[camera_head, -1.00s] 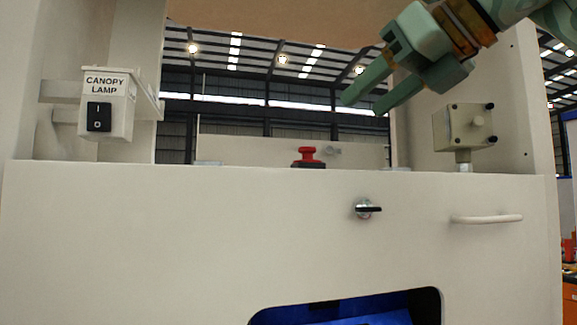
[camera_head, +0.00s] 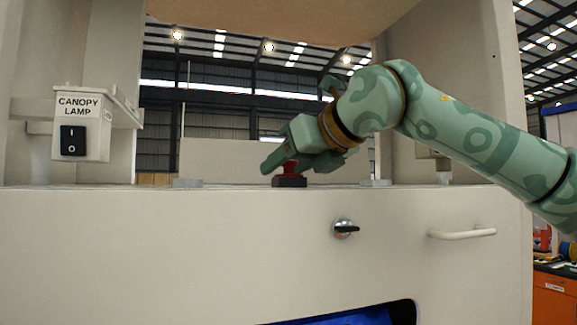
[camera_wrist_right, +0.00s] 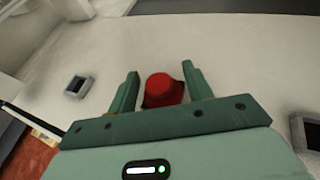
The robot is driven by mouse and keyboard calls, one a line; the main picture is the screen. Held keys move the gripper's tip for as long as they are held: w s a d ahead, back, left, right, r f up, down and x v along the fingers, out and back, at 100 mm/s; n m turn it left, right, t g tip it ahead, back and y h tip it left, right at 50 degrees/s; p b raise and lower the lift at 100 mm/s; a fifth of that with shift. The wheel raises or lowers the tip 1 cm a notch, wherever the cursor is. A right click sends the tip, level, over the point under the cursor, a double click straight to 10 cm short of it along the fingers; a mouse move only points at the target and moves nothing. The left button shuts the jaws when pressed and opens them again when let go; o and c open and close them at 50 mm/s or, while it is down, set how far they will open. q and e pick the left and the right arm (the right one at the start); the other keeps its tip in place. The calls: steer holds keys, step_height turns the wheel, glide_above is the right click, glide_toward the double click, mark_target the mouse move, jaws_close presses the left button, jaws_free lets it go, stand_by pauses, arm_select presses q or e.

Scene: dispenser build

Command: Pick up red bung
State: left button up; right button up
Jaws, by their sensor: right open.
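The red bung (camera_head: 289,169) sits in a dark square socket (camera_head: 289,183) on the top ledge of the cream cabinet. My right gripper (camera_head: 272,164) is at the bung, with its arm coming in from the right. In the right wrist view, the bung (camera_wrist_right: 162,89) lies between the two open green fingers of the right gripper (camera_wrist_right: 160,80). My left gripper does not show.
Two empty square sockets stand on the ledge, one to the left (camera_head: 187,183) and one to the right (camera_head: 376,183) of the bung. A canopy lamp switch box (camera_head: 82,125) hangs at left. A black latch (camera_head: 345,229) and a handle (camera_head: 462,233) are on the front panel.

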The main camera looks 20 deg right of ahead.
steer(key=shift+w, duration=0.1)
steer(key=shift+s, duration=0.2)
steer(key=c, duration=0.7)
jaws_close()
